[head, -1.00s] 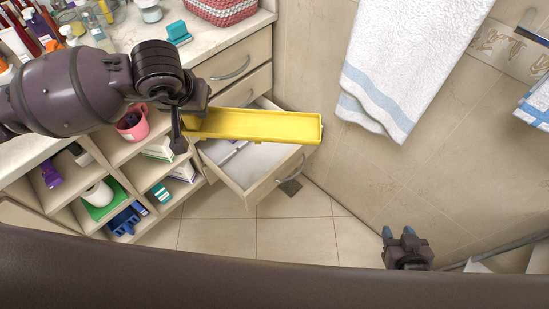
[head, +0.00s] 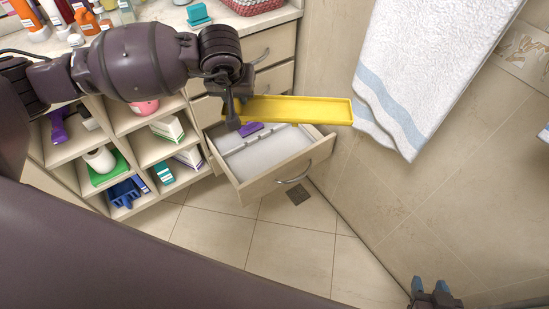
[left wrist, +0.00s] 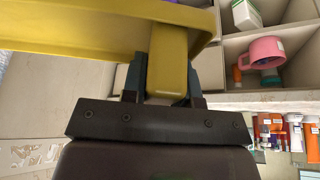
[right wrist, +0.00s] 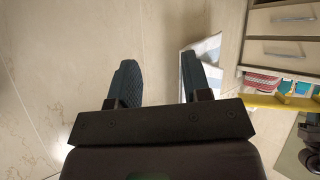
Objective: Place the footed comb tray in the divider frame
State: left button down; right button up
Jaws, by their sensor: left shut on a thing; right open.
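The footed comb tray is a long yellow trough (head: 300,109) held over the open drawer, its far end pointing right toward the wall. My left gripper (head: 236,112) is shut on it near its left end. In the left wrist view the fingers (left wrist: 167,85) close on a yellow block under the tray (left wrist: 60,35). The divider frame seems to be the white dividers (head: 268,148) inside the drawer, partly hidden by the tray. My right gripper (head: 432,288) is open and empty, low at the right; its fingers (right wrist: 157,85) are apart.
The open drawer (head: 283,176) holds a purple item (head: 250,129) near its back left. Open shelves (head: 130,160) with boxes and a pink mug (left wrist: 262,52) stand at left. A towel (head: 420,75) hangs on the right wall. The floor (head: 290,240) is clear.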

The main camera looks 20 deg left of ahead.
pick_arm(q)
jog(key=w+a+f+n+g+y+b, duration=0.15)
jog(key=w+a+f+b, duration=0.3)
jog(key=f, duration=0.55)
jog(key=w+a+f+n+b, duration=0.3)
jog(key=w+f+b, duration=0.2)
jog(key=f, duration=0.4)
jog(key=w+a+f+n+y+b, duration=0.1)
jog(key=w+a+f+n+b, duration=0.3)
jog(key=f, duration=0.6)
jog(key=shift+m, duration=0.55)
notch_tip(320, 180, down, 18)
jog(key=b, duration=0.7)
jog(key=shift+s+a+f, duration=0.1)
jog(key=shift+a+f, duration=0.05)
jog(key=shift+f, duration=0.45)
pick_arm(e)
notch_tip(320, 180, down, 14)
jog(key=a+n, duration=0.1)
jog(key=shift+r+y, duration=0.2)
jog(key=shift+y, duration=0.2)
pick_arm(q)
jog(key=shift+w, duration=0.2)
pick_arm(e)
jog(key=shift+a, duration=0.1)
